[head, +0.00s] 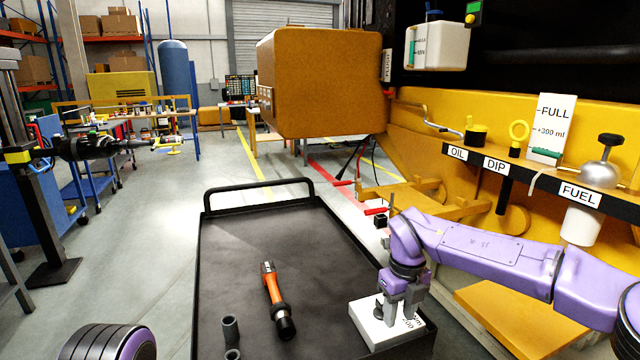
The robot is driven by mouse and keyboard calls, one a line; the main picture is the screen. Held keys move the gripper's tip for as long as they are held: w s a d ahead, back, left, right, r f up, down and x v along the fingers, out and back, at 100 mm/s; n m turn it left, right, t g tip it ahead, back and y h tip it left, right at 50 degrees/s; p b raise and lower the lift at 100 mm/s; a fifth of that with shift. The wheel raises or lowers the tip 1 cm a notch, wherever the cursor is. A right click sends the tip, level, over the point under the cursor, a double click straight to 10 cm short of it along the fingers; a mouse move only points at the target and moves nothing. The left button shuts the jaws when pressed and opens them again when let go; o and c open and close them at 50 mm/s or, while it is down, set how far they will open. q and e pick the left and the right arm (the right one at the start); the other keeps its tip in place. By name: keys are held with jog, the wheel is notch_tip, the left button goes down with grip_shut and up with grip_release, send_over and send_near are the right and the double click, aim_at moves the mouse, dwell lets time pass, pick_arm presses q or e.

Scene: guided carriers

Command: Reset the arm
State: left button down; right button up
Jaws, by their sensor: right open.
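My right arm (490,250) is purple and reaches in from the right. Its gripper (402,312) points down, jaws open, over a white block (368,330) with black print, at the front right of a black cart tray (225,300). A dark round knob on the block shows by the fingers; I cannot tell whether the fingers touch it. At the bottom left a purple and black rounded part of mine (110,343) shows, but my left gripper is not in view.
An orange and black tool (273,295) and dark short tubes (230,330) lie on the tray. A yellow machine with a shelf labelled OIL, DIP and FUEL (580,194) stands right, a white FULL card (552,125) above it. Open floor (160,240) lies left of the cart.

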jog(key=s+d+f+n+t+h, duration=0.1)
jog(key=s+f+n+t+h, duration=0.1)
jog(key=s+f+n, duration=0.45)
jog(key=s+d+f+n+t+h, duration=0.1)
jog(key=d+f+n+t, duration=0.2)
jog(key=f, duration=0.6)
jog(key=s+f+n+t+h, duration=0.2)
jog(key=s+f+n, duration=0.2)
jog(key=f+n, duration=0.3)
jog(key=s+d+f+n+g, duration=0.1)
jog(key=s+d+f+n, duration=0.3)
jog(key=s, duration=0.9)
jog(key=s+d+f+n+g+y+b, duration=0.1)
jog(key=s+d+f+n, duration=0.3)
jog(key=s, duration=0.9)
jog(key=shift+s+d+f+g+y, duration=0.3)
jog(key=shift+s+d+f+g, duration=0.1)
jog(key=shift+d+f+g, duration=0.5)
jog(key=shift+a+n, duration=0.1)
jog(key=shift+n, duration=0.15)
